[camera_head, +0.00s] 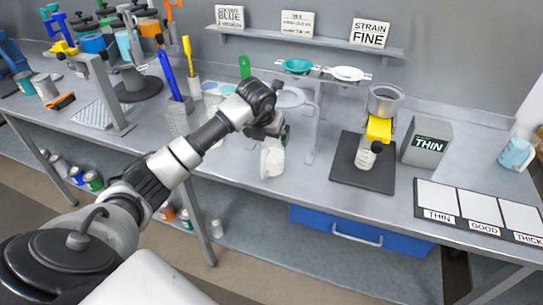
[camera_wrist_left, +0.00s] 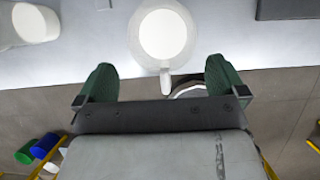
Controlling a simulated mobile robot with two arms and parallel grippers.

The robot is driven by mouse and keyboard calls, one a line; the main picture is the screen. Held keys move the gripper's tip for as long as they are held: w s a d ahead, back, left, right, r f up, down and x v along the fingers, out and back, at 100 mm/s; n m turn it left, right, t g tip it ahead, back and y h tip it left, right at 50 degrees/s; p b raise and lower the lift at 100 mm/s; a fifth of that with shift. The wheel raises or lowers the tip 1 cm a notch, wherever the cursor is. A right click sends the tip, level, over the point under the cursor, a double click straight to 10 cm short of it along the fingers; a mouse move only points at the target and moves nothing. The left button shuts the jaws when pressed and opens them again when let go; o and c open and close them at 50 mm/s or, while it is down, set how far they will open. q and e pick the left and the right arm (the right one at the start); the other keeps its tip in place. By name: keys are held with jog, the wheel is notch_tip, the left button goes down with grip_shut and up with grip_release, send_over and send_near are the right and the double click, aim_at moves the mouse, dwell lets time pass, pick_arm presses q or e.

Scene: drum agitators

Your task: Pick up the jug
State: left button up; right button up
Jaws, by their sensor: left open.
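A white jug (camera_head: 272,162) stands near the front edge of the bench, just below my left gripper (camera_head: 272,132) in the head view. In the left wrist view the jug (camera_wrist_left: 163,36) shows from above as a round pale opening, its handle (camera_wrist_left: 166,80) pointing toward my gripper. The two green fingers of my left gripper (camera_wrist_left: 161,78) are wide apart, with the handle in the gap between them. The fingers do not close on anything. My right gripper is not in view.
A shelf stand (camera_head: 312,125) with dishes stands behind the jug. To the right are a dark mat (camera_head: 380,177) with a cup holder, a THIN box (camera_head: 427,142) and a label board (camera_head: 480,212). A pot of tools (camera_head: 180,117) stands left. A blue drawer (camera_head: 345,228) is below.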

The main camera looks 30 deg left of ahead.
aim_at(272, 141)
pick_arm(q)
jog(key=p+x, duration=0.1)
jog(key=x, duration=0.1)
jog(key=p+x, duration=0.1)
jog(key=x, duration=0.2)
jog(key=shift+w+d+f, duration=0.1)
jog(key=shift+w, duration=0.25)
jog(key=c, duration=1.3)
jog(key=shift+r, duration=0.25)
